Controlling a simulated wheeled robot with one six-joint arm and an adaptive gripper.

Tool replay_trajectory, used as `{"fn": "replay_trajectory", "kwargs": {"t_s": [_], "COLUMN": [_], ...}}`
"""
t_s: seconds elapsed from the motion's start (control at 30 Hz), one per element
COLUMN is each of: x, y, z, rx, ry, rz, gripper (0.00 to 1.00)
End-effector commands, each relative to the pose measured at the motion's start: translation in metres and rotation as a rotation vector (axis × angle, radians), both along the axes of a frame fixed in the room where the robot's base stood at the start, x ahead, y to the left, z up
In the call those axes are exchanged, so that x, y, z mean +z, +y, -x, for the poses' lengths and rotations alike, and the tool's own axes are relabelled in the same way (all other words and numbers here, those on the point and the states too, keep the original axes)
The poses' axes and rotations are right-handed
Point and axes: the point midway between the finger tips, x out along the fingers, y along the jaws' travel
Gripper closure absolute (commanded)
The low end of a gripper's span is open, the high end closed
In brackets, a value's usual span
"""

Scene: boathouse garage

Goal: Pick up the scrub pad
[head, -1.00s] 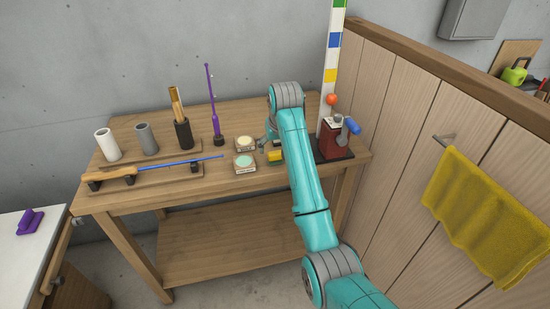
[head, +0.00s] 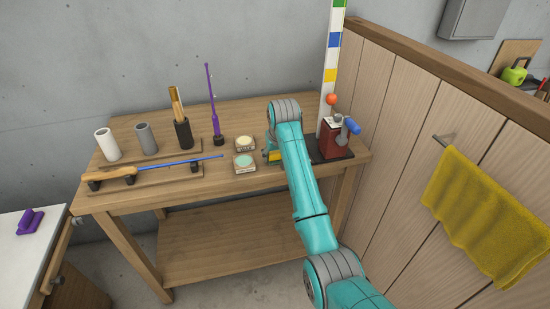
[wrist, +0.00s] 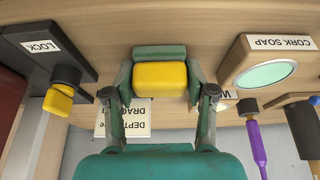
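The scrub pad is a small yellow block with a green layer; it shows in the wrist view (wrist: 160,76) between my fingers. In the head view the scrub pad (head: 272,157) lies on the workbench (head: 225,192), partly hidden by my arm. My gripper (wrist: 161,78) is down around the pad, one finger on each side. The fingers are spread about as wide as the pad, and I see no clear grip on it. In the head view my gripper is mostly hidden behind my arm.
Two soap boxes, one cream-topped (head: 245,143) and one green-topped (head: 245,162), stand left of the pad. A red lock block (head: 331,141) with a blue handle stands close on the right. A purple rod (head: 213,105) stands behind on the left.

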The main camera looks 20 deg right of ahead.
Motion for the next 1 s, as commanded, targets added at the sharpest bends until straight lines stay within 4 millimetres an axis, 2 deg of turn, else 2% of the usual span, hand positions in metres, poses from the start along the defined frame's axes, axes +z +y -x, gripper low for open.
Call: {"fn": "replay_trajectory", "kwargs": {"t_s": [0.03, 0.1, 0.37, 0.47, 0.8, 1.0], "x": [0.000, 0.000, 0.001, 0.007, 0.067, 0.093], "y": [0.000, 0.000, 0.000, 0.000, 0.000, 0.000], "z": [0.000, 0.000, 0.000, 0.000, -0.001, 0.000], "rx": [0.000, 0.000, 0.000, 0.000, 0.000, 0.000], "ry": [0.000, 0.000, 0.000, -0.002, -0.003, -0.002], "rz": [0.000, 0.000, 0.000, 0.000, 0.000, 0.000], "gripper": [0.66, 0.78, 0.78, 0.78, 0.78, 0.78]}}
